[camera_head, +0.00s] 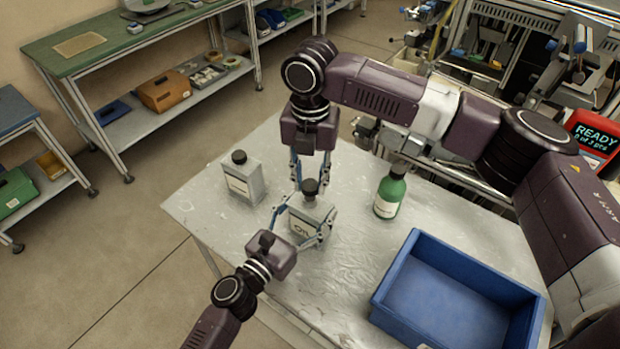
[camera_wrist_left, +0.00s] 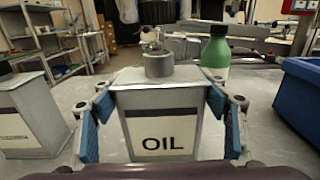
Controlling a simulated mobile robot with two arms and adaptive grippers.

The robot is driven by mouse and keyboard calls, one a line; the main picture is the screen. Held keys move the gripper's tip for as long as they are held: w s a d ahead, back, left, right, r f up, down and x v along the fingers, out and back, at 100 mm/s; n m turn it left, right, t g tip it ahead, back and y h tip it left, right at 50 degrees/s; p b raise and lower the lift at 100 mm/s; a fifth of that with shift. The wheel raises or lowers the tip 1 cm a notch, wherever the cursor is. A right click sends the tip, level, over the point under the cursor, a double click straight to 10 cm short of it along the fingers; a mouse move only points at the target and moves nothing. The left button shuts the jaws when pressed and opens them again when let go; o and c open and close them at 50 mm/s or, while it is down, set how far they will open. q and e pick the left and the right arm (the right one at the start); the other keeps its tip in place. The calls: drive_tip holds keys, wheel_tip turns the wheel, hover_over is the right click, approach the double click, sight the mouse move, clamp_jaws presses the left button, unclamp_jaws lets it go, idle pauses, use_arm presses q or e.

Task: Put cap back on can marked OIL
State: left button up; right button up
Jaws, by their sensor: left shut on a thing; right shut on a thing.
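The can marked OIL (camera_head: 303,224) is grey with a white label and stands upright on the table. It fills the middle of the left wrist view (camera_wrist_left: 160,108), with a short grey neck (camera_wrist_left: 159,65) on top. My left gripper (camera_head: 300,233) is shut around its sides, with one blue pad at each side (camera_wrist_left: 160,120). My right gripper (camera_head: 310,182) points down from above the can and is shut on a dark cap (camera_head: 311,187) over the neck. I cannot tell whether the cap touches the neck.
A second grey can (camera_head: 241,181) with a black cap stands to the left. A green bottle (camera_head: 389,194) with a dark cap stands to the right. A blue bin (camera_head: 385,300) takes up the table's right front. A red-framed screen (camera_head: 594,140) reads READY.

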sight(310, 217)
drive_tip(key=shift+f, duration=0.4)
drive_tip(key=shift+f, duration=0.9)
drive_tip(key=shift+f, duration=0.55)
